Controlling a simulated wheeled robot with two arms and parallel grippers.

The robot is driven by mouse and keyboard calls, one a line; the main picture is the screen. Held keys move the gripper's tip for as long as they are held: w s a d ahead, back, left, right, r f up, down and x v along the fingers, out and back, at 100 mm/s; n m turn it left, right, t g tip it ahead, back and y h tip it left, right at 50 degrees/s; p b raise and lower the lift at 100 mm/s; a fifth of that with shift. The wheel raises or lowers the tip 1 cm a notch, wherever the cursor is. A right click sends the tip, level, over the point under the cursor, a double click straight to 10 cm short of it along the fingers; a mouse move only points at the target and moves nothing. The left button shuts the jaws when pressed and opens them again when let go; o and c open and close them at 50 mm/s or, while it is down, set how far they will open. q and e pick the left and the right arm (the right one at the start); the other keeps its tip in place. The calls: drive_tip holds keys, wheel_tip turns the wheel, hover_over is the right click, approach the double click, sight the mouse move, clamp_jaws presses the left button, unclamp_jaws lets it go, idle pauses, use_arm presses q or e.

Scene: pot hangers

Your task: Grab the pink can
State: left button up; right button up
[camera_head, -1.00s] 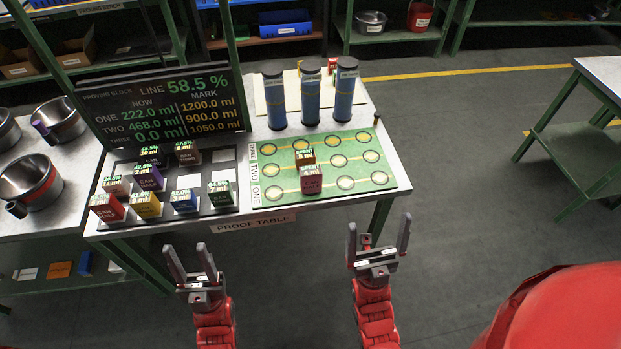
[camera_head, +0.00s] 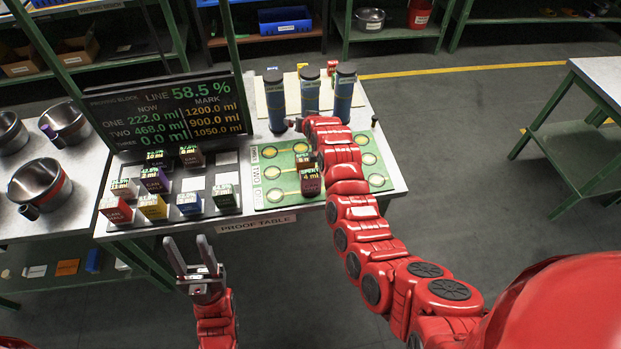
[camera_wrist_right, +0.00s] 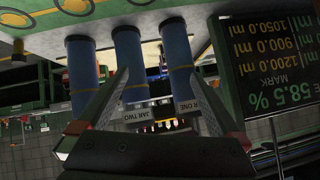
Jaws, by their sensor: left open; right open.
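A dusky pink can (camera_head: 310,186) marked SPENT stands on the green board (camera_head: 262,200), in front of an orange-brown can (camera_head: 303,161). Another pale pinkish can (camera_head: 124,190) stands in the dark tray behind a red can (camera_head: 116,211); which one the task means I cannot tell. My right arm reaches over the board, beside the SPENT cans. My right gripper (camera_wrist_right: 158,85) is open, facing the blue jars, with no can between its fingers; the arm mostly hides it in the head view. My left gripper (camera_head: 190,252) is open and empty in front of the table.
Three blue jars (camera_head: 310,97) stand behind the board. The tray holds several other cans, including yellow (camera_head: 153,208), blue (camera_head: 189,204) and green (camera_head: 225,198) ones. A readout screen (camera_head: 160,110) stands behind the tray. Steel pots (camera_head: 40,183) sit on the left bench.

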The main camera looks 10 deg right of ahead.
drive_tip(key=s+a+r+n+g+p, duration=0.1)
drive_tip(key=s+a+r+g, duration=0.1)
drive_tip(key=s+g, duration=0.25)
drive_tip(key=g+h, duration=0.2)
drive_tip(key=g, duration=0.4)
approach(311, 175)
drive_tip(key=shift+s+a+f+n+b, duration=0.15)
drive_tip(key=shift+f+n+b, duration=0.25)
drive_tip(key=shift+f+b, duration=0.35)
wheel_tip(311, 175, down, 5)
drive_tip(key=b, duration=0.4)
drive_tip(key=shift+f, duration=0.8)
drive_tip(key=shift+f+p, duration=0.55)
drive_tip(key=shift+p, duration=0.4)
drive_tip(key=f, duration=0.1)
drive_tip(key=f+p, duration=0.1)
drive_tip(key=f, duration=0.1)
drive_tip(key=shift+w, duration=0.35)
drive_tip(key=shift+f, duration=0.6)
